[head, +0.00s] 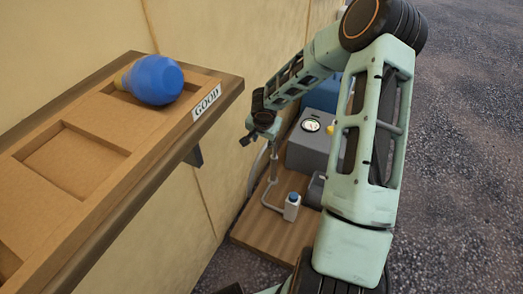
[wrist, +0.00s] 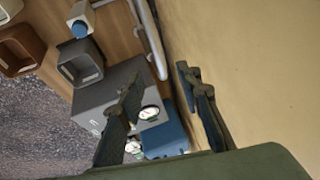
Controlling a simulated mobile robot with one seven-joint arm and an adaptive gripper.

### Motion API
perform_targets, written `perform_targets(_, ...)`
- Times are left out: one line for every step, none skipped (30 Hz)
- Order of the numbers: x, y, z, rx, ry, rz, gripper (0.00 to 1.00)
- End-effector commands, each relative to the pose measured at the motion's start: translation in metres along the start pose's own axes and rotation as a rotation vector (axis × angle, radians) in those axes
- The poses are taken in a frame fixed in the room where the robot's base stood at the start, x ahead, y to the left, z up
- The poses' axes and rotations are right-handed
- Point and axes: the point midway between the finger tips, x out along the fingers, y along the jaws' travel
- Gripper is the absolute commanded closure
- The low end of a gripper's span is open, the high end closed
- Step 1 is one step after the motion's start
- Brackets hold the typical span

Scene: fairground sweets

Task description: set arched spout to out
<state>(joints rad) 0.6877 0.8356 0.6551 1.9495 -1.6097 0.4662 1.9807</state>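A thin grey arched tube, which I take for the arched spout (head: 255,168), rises beside the wall from a wooden base. In the wrist view, a pale grey tube (wrist: 151,38) runs along the wall side of the base; I cannot tell which part of the spout it is. My gripper (head: 250,139) is above the tube, close to the wall. In the wrist view, the fingers of my gripper (wrist: 160,85) are apart with nothing between them. The spout's upper end is partly hidden by my gripper in the head view.
A grey box with a round gauge (head: 301,150) and a blue box (head: 322,95) stand behind. The wall (wrist: 255,70) is close.

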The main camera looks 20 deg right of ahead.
Motion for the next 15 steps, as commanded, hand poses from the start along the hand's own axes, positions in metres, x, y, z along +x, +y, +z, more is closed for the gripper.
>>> perform_targets(0.006, 0.001, 0.001, 0.002, -0.003, 0.001, 0.68)
perform_targets(0.01, 0.001, 0.002, 0.001, -0.003, 0.002, 0.68)
perform_targets(0.016, 0.001, 0.001, 0.001, -0.003, 0.002, 0.68)
perform_targets(0.021, 0.001, 0.002, 0.001, -0.003, 0.003, 0.68)
perform_targets(0.026, 0.002, 0.002, 0.001, -0.003, 0.003, 0.68)
perform_targets(0.033, 0.001, 0.002, 0.0, -0.004, 0.003, 0.68)
perform_targets(0.038, 0.001, 0.002, 0.0, -0.003, 0.003, 0.68)
perform_targets(0.043, 0.001, 0.002, 0.0, -0.004, 0.003, 0.68)
perform_targets(0.05, 0.002, 0.002, 0.0, -0.003, 0.003, 0.68)
perform_targets(0.055, 0.001, 0.002, -0.001, -0.003, 0.003, 0.68)
perform_targets(0.06, 0.001, 0.002, -0.001, -0.003, 0.003, 0.68)
perform_targets(0.066, 0.002, 0.002, 0.0, -0.003, 0.003, 0.68)
perform_targets(0.071, 0.002, 0.002, 0.0, -0.003, 0.004, 0.68)
perform_targets(0.075, 0.002, 0.002, -0.001, -0.002, 0.004, 0.68)
perform_targets(0.08, 0.002, 0.002, -0.001, -0.002, 0.004, 0.68)
